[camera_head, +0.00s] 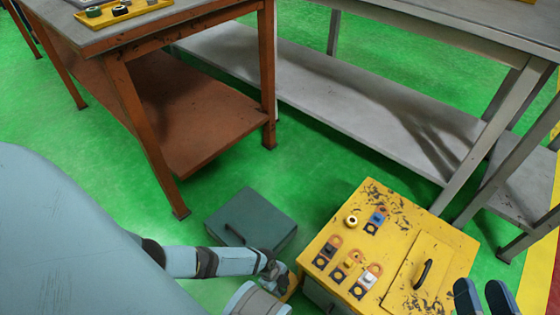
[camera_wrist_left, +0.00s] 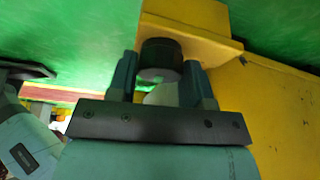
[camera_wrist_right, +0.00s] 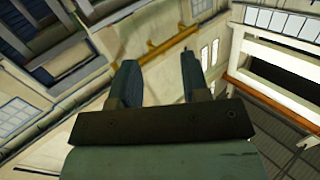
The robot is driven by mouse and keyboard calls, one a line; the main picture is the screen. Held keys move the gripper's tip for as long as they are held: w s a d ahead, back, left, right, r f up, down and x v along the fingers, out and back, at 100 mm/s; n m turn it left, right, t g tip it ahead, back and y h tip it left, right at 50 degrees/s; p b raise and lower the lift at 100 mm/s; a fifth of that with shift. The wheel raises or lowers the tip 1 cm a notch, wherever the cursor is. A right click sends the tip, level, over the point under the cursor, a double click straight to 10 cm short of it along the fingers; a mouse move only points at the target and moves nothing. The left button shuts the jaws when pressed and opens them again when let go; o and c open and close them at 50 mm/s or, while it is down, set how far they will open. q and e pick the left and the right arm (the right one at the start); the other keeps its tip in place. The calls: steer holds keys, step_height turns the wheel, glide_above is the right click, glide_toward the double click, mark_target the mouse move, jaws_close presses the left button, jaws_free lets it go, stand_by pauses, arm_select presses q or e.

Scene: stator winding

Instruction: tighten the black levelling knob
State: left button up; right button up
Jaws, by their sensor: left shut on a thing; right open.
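The black levelling knob (camera_wrist_left: 161,59) sits under a yellow bracket (camera_wrist_left: 190,27) that juts from the side of the yellow machine (camera_wrist_left: 270,110). My left gripper (camera_wrist_left: 159,78) is shut on the knob, with one finger on each side of it. In the head view my left arm reaches to the left side of the yellow machine (camera_head: 388,230); the knob is hidden there by my wrist and hand. My right gripper (camera_head: 484,298) is open and empty at the lower right, in front of the machine. The right wrist view shows its two fingers (camera_wrist_right: 158,82) apart with nothing between them.
A dark green box (camera_head: 250,222) lies on the green floor just behind my left forearm. An orange-brown table (camera_head: 190,110) stands at the back left and a grey bench (camera_head: 330,105) at the back. The machine's top carries switches and a black handle (camera_head: 423,274).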

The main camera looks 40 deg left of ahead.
arm_select(q)
steer(key=shift+f, duration=0.15)
steer(key=shift+r+m, duration=0.2)
steer(key=shift+m, duration=0.1)
steer(key=o, duration=0.9)
steer(key=shift+o, duration=0.2)
arm_select(e)
steer(key=shift+w+d+r+n, duration=0.15)
steer(key=shift+w+r+n, duration=0.15)
steer(key=shift+w+n, duration=0.1)
steer(key=shift+s, duration=0.1)
arm_select(q)
steer(key=shift+a+r, duration=0.15)
steer(key=shift+r, duration=0.2)
steer(key=p+v, duration=0.6)
steer(key=v, duration=0.7)
arm_select(e)
steer(key=r+m, duration=0.1)
steer(key=s+r, duration=0.1)
steer(key=r+m+t, duration=0.1)
steer(key=r, duration=0.1)
steer(key=shift+s+a+r+m, duration=0.1)
steer(key=shift+s+a+m, duration=0.15)
steer(key=shift+a+m, duration=0.1)
arm_select(q)
steer(key=shift+w, duration=0.1)
